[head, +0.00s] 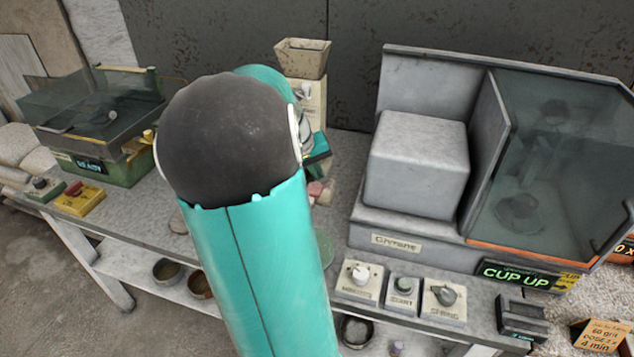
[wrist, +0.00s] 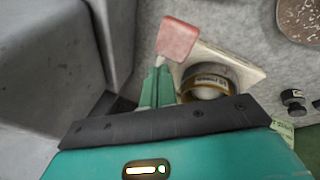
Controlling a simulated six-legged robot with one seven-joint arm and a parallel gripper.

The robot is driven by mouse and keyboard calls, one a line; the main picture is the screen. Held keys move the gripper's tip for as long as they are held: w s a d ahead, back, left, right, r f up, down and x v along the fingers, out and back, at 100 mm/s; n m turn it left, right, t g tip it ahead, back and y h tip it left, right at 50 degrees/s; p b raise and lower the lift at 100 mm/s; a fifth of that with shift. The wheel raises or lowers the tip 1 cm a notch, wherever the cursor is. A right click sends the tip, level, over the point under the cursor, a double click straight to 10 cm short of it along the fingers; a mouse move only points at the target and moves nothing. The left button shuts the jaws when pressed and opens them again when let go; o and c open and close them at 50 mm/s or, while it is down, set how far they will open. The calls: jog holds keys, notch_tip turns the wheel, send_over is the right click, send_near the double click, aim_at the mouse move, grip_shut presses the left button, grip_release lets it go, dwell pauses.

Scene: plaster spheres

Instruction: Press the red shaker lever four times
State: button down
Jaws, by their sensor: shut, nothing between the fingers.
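The red shaker lever (wrist: 180,38) shows in the wrist view as a flat square paddle on a pale rod, over a light base plate (wrist: 236,66). In the head view, part of a pinkish-red paddle (head: 320,191) shows just right of my arm. My gripper (wrist: 161,66) is shut and empty, its teal fingertips right at the lower left edge of the paddle in the wrist view. I cannot tell whether they touch it. A round gold-rimmed container (wrist: 207,84) sits beside the fingers. In the head view my arm hides most of the gripper and the shaker.
A grey machine with a glass hood and a "CUP UP" display (head: 520,276) stands right. Knob boxes (head: 402,291) line the front edge. A beige hopper (head: 302,57) stands behind my arm. A green machine (head: 92,160) reads "READY" at left. A grey block wall (wrist: 45,70) is close left of my gripper.

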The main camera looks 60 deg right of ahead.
aim_at(315, 185)
jog(key=shift+s+a+f, duration=0.1)
jog(key=shift+a+f, duration=0.15)
jog(key=shift+f, duration=0.35)
jog(key=shift+a+f, duration=0.25)
jog(key=shift+f, duration=0.3)
jog(key=shift+s+a+f, duration=0.1)
jog(key=shift+a+f, duration=0.15)
jog(key=shift+f, duration=0.35)
dwell(2.2)
jog(key=shift+w+d+r, duration=0.1)
jog(key=shift+d+r, duration=0.2)
jog(key=shift+r, duration=0.4)
jog(key=shift+w+d+r, duration=0.1)
jog(key=shift+d+r, duration=0.2)
jog(key=shift+r, duration=0.45)
jog(key=shift+d+r, duration=0.3)
jog(key=shift+r, duration=0.4)
jog(key=shift+r, duration=0.1)
jog(key=r, duration=0.1)
jog(key=d+r, duration=0.1)
jog(key=r, duration=0.1)
jog(key=d+r, duration=0.1)
jog(key=shift+w+r, duration=0.15)
jog(key=shift+r, duration=0.05)
